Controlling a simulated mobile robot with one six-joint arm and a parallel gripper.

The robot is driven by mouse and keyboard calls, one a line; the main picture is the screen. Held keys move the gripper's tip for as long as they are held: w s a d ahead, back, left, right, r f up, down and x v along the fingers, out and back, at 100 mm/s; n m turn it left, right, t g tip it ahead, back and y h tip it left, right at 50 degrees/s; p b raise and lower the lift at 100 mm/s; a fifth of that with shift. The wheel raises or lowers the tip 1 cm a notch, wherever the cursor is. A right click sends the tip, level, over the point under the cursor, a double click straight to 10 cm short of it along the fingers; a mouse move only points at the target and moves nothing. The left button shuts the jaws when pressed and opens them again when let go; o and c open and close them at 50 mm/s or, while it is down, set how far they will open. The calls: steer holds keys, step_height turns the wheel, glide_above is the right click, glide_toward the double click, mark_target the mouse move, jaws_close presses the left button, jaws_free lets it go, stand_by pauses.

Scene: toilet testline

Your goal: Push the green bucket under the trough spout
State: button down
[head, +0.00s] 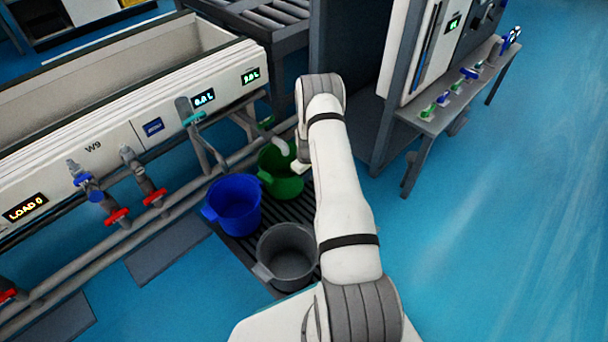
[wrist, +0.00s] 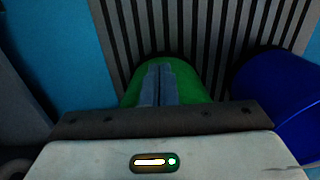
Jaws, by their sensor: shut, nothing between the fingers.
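The green bucket (head: 285,187) stands upright on the dark slatted grate at the far end of a group of buckets, partly hidden by my arm. My gripper (head: 300,167) is at the bucket's right side in the head view, largely hidden by my arm. In the wrist view, my shut, empty fingers (wrist: 158,84) overlap the green bucket (wrist: 194,88); contact cannot be told.
A blue bucket (head: 235,206) stands left of the green one and a grey bucket (head: 287,254) nearer me, both on the grate (head: 238,243). The long trough (head: 110,122) with pipes and red valves runs along the left. A bench (head: 435,116) stands right; blue floor there is clear.

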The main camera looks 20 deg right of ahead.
steer(key=s+a+r+m+p, duration=0.1)
steer(key=s+a+r+p, duration=0.45)
steer(key=r, duration=1.35)
steer(key=s+a+r+t+p, duration=0.15)
steer(key=r+p, duration=0.65)
steer(key=r, duration=1)
steer(key=s+a+r+m+p, duration=0.1)
steer(key=s+a+r+p, duration=0.4)
steer(key=r, duration=1.4)
steer(key=s+a+r+m+p, duration=0.1)
steer(key=s+a+r+p, duration=0.2)
steer(key=s+r+p, duration=0.4)
steer(key=s+a+r+m+t+p, duration=0.1)
steer(key=s+a+r+p, duration=0.3)
steer(key=s+r+p, duration=0.4)
steer(key=s+r, duration=0.6)
steer(key=r, duration=0.4)
steer(key=shift+s+a+r+p, duration=0.15)
steer(key=shift+s+r+p, duration=0.15)
steer(key=shift+r, duration=0.1)
